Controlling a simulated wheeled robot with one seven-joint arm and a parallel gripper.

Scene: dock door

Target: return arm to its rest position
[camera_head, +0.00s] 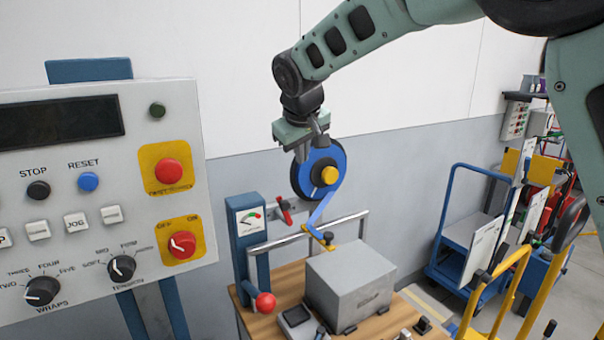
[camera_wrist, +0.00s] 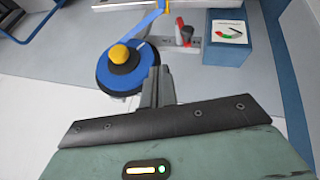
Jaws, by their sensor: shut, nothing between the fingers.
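My gripper (camera_head: 310,147) hangs from my pale green arm in the upper middle of the head view, in front of the grey and white wall. Its fingers are together with nothing between them. In the wrist view the fingers of my gripper (camera_wrist: 158,85) point up the picture, beside a blue reel (camera_wrist: 112,80) with a yellow knob. In the head view the blue reel (camera_head: 304,180) shows just right of and below the fingers. I cannot tell whether they touch it. The arm reaches in from the upper right.
A control panel (camera_head: 85,195) with buttons and dials stands at the left. Below my gripper, a wooden bench (camera_head: 375,328) carries a grey box (camera_head: 350,280), a blue gauge post (camera_head: 251,235) and a metal rail (camera_head: 300,236). Blue carts (camera_head: 450,235) stand at the right.

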